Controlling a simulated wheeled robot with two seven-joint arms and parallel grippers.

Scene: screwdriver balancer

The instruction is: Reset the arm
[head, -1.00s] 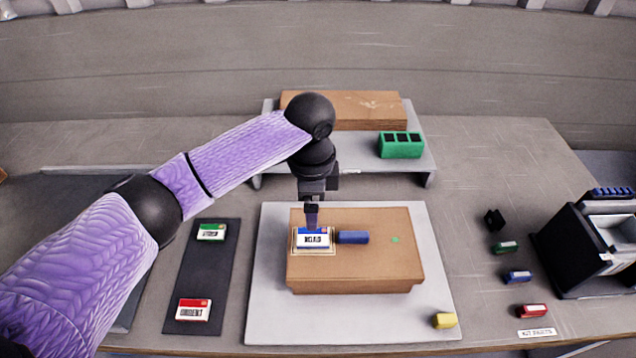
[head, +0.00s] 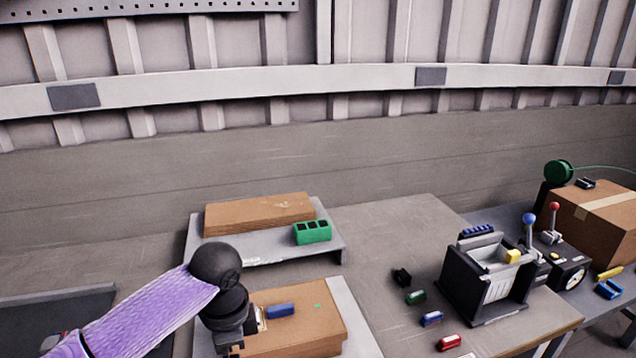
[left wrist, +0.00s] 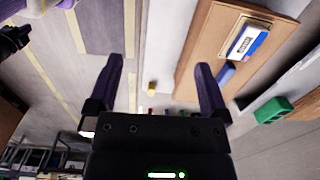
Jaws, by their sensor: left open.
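My left gripper (left wrist: 159,65) is open in the left wrist view, with nothing between its two dark fingers. In the head view the arm comes in at the bottom left, and the hand (head: 228,335) is above the left side of the brown box, its fingers mostly hidden. The blue-and-white card (left wrist: 248,40) lies on the brown box (head: 315,335) and is apart from the fingers. A blue block (head: 281,311) lies beside the card.
A raised grey shelf (head: 270,252) behind holds a wooden slab (head: 258,214) and a green block (head: 312,232). Several small coloured parts lie right of the box, before a black machine (head: 487,280). A cardboard carton (head: 600,215) stands far right. Bare tabletop (head: 400,235) lies between.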

